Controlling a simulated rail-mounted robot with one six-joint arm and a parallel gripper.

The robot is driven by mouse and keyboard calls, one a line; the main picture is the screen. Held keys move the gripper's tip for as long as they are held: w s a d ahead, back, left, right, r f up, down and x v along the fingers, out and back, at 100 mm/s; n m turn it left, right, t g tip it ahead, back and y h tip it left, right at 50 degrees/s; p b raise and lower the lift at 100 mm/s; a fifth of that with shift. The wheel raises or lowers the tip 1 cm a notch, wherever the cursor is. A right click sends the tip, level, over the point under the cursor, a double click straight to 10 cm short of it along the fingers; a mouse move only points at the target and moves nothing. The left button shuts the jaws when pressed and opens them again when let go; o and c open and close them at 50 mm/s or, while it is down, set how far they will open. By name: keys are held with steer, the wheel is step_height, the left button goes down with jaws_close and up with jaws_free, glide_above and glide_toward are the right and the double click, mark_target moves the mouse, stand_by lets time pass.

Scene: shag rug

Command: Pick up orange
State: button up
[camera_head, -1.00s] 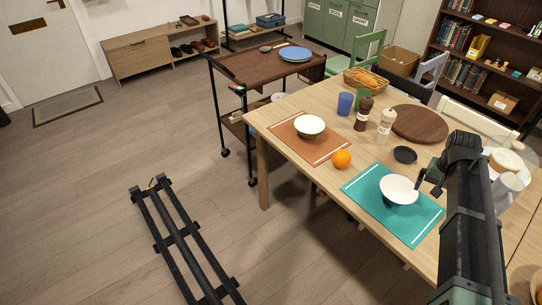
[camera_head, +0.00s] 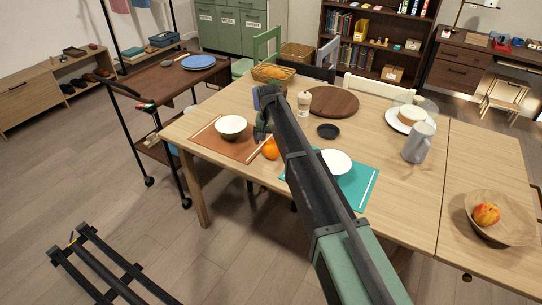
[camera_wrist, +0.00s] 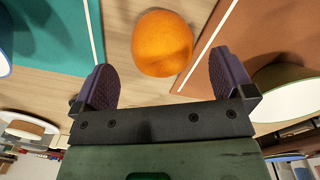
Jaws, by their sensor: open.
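The orange (camera_head: 271,149) sits on the wooden table between the brown placemat and the teal placemat, partly hidden behind my arm in the head view. In the wrist view the orange (camera_wrist: 162,43) lies ahead of my gripper (camera_wrist: 160,80), roughly centred between the two spread purple fingers. The fingers are apart and not touching it. In the head view the gripper end is over the table beside the orange, and its fingers are hard to make out.
A pepper mill (camera_head: 304,104), a dark small dish (camera_head: 328,131) and a round board (camera_head: 334,101) stand behind.

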mark_target(272, 149)
step_height(272, 149, down, 5)
steer(key=b, duration=0.5)
steer(key=shift+f, duration=0.2)
steer(key=shift+r, duration=0.25)
steer(key=c, duration=1.1)
